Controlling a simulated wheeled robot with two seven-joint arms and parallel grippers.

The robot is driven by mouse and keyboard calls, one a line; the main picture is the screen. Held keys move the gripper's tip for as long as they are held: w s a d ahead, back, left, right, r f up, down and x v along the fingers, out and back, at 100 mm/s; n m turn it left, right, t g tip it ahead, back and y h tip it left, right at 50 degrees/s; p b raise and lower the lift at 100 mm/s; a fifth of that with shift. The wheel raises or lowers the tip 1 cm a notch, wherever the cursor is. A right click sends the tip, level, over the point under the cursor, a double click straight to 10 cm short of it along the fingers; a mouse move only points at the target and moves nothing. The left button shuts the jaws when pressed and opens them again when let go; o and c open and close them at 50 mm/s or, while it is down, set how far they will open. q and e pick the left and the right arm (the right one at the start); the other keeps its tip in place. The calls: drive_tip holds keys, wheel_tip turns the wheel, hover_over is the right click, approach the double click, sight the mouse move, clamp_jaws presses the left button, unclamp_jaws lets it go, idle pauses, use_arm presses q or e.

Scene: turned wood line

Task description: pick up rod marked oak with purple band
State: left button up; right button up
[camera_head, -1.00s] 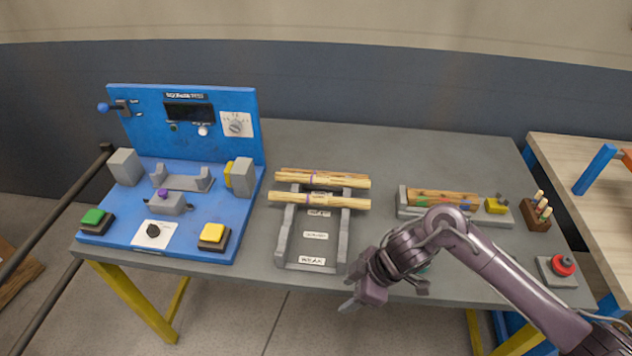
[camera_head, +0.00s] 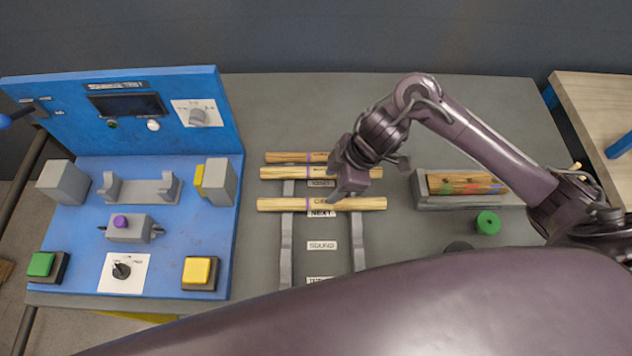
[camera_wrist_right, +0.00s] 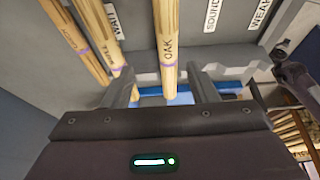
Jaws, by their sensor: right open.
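The rod marked OAK (camera_wrist_right: 168,45), light wood with a purple band, runs between the two fingers of my right gripper (camera_wrist_right: 162,88) in the right wrist view. The fingers are open, one on each side of it; I cannot tell whether either touches. In the head view the front rod (camera_head: 270,204) of three appears to be this one, lying across the grey rack (camera_head: 286,250). My left gripper does not show.
Two other banded rods lie behind, the middle one (camera_head: 275,173) and the rear one (camera_head: 280,157). A blue test press (camera_head: 80,240) stands left. A grey tray (camera_head: 425,200) with coloured-marked rods and a green cylinder (camera_head: 487,222) are right. My own dark arm part covers the bottom.

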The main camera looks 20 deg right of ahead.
sight(320, 201)
drive_tip(key=shift+s+a+f, duration=0.1)
drive_tip(key=shift+a+f, duration=0.1)
drive_tip(key=shift+f, duration=0.25)
drive_tip(key=shift+s+a+f, duration=0.1)
drive_tip(key=shift+a+f, duration=0.1)
drive_tip(key=shift+f, duration=0.2)
drive_tip(key=shift+s+a+f+p, duration=0.2)
drive_tip(key=shift+a+f+p, duration=0.25)
drive_tip(key=shift+f, duration=0.4)
drive_tip(key=x, duration=0.3)
drive_tip(key=shift+a+f, duration=0.15)
drive_tip(key=shift+f, duration=0.05)
drive_tip(key=shift+w+f, duration=0.1)
drive_tip(key=shift+f, duration=0.05)
drive_tip(key=c, duration=0.7)
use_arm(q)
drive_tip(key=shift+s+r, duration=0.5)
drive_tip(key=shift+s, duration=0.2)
use_arm(e)
drive_tip(key=c, duration=0.4)
